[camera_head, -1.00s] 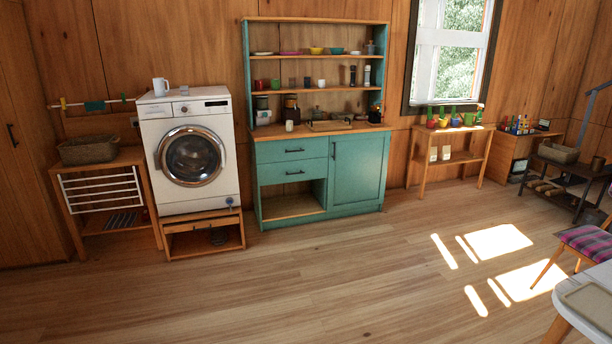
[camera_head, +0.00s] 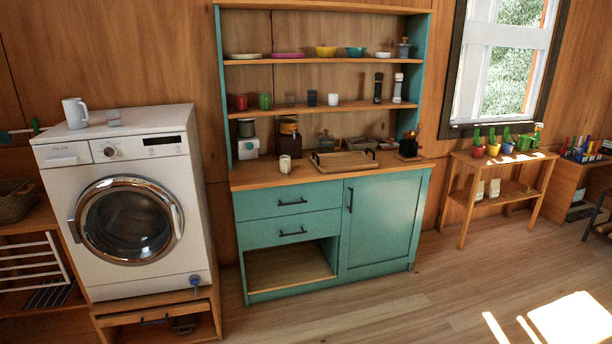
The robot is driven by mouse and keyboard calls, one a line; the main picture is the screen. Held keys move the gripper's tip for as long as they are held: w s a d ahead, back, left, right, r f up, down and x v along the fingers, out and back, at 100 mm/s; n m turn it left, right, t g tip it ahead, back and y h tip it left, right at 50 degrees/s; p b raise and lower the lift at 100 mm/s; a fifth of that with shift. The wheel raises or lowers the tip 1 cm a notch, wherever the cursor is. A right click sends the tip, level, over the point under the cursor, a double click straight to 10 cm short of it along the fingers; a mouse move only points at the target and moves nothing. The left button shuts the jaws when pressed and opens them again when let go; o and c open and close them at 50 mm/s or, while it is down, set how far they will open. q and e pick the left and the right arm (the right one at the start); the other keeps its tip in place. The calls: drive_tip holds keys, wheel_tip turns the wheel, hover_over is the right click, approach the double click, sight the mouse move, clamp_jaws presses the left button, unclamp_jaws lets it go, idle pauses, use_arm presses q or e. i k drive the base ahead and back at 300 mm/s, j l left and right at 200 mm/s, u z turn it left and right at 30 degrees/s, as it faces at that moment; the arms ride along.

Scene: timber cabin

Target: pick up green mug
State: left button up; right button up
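The green mug (camera_head: 265,101) stands upright on the middle shelf of the teal hutch (camera_head: 224,90), toward its left end. A red mug (camera_head: 240,102) stands just left of it, and clear glasses stand to its right. The hutch is ahead of me, across a stretch of floor. Neither of my grippers is in the head view, so I cannot see whether they are open or shut.
The counter holds a wooden tray (camera_head: 344,161) and a cream cup (camera_head: 285,164). A plant table (camera_head: 503,160) stands right. The floor (camera_head: 400,310) before the hutch is clear.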

sight(265, 98)
drive_tip(key=i+l+u, duration=0.1)
drive_tip(key=i, duration=1.45)
